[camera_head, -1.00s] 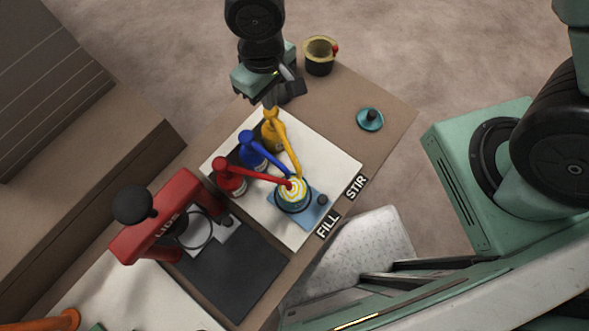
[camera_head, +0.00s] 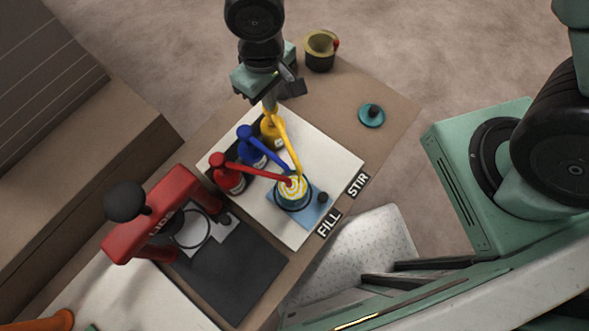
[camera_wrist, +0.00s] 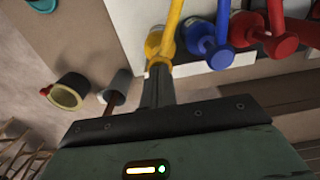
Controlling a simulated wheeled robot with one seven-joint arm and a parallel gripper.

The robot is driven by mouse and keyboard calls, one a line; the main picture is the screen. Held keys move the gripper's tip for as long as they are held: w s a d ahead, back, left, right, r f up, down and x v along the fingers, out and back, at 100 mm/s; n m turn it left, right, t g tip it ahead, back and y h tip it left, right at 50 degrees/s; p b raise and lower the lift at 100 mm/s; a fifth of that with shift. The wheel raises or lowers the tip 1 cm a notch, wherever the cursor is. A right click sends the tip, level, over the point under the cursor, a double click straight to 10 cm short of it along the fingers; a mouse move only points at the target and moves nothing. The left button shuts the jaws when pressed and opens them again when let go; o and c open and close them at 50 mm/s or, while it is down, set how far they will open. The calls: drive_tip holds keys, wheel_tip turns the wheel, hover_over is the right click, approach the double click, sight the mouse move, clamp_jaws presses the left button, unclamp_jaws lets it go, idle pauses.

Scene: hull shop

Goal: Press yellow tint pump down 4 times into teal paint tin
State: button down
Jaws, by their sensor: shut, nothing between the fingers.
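The yellow tint pump (camera_head: 272,131) stands at the back of a row of pumps, its long spout reaching over the teal paint tin (camera_head: 281,201). The open tin holds white paint with yellow swirls and sits on a blue pad (camera_head: 318,210). My gripper (camera_head: 269,104) is shut and empty, its fingertips at the top of the yellow pump's head. In the wrist view the shut fingers (camera_wrist: 157,80) meet the yellow pump (camera_wrist: 156,48) at its head; I cannot tell whether they press on it.
The blue pump (camera_head: 250,150) and red pump (camera_head: 225,178) stand beside the yellow one, their spouts also over the tin. A teal lid (camera_head: 371,115) lies on the bench at right. A pot (camera_head: 320,57) stands at the back edge. A red press (camera_head: 165,215) is at front left.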

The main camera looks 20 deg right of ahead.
drive_tip(key=shift+f, duration=0.4)
drive_tip(key=shift+r, duration=0.1)
drive_tip(key=shift+r+p, duration=1)
drive_tip(key=shift+r, duration=0.4)
wheel_tip(320, 180, up, 6)
drive_tip(key=p, duration=0.5)
idle(0.3)
